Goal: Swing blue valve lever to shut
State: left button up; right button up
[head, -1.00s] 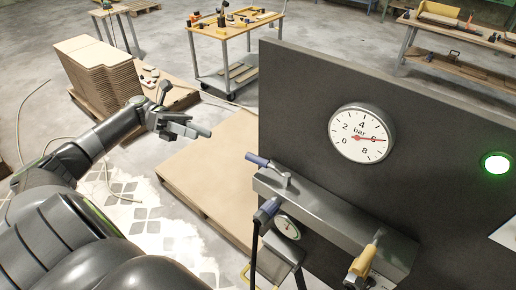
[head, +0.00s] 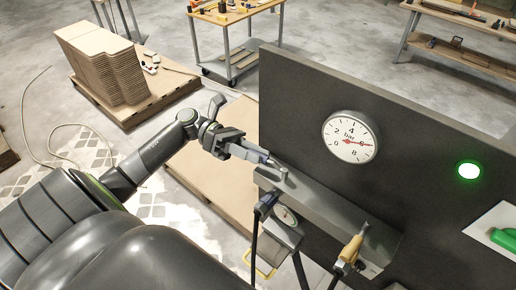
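The blue valve lever (head: 271,161) sits at the upper left end of the grey metal box on the dark panel, its blue grip pointing left. My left gripper (head: 250,151) is at this grip and covers most of it. I cannot tell whether the fingers touch it or have closed around it. A yellow-gripped handle (head: 351,248) is at the box's right end. The round bar gauge (head: 351,137) has its red needle near 6. My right gripper is not in view.
The dark panel (head: 430,210) rises behind the grey box (head: 330,210). A green lamp (head: 468,170) glows on it, and a green object (head: 505,240) is at the right. A pallet (head: 205,170) lies below my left arm. Stacked boards (head: 100,60) stand at upper left.

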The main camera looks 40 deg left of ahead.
pick_arm(q)
jog(key=shift+d, duration=0.65)
jog(key=shift+c, duration=0.5)
grip_shut()
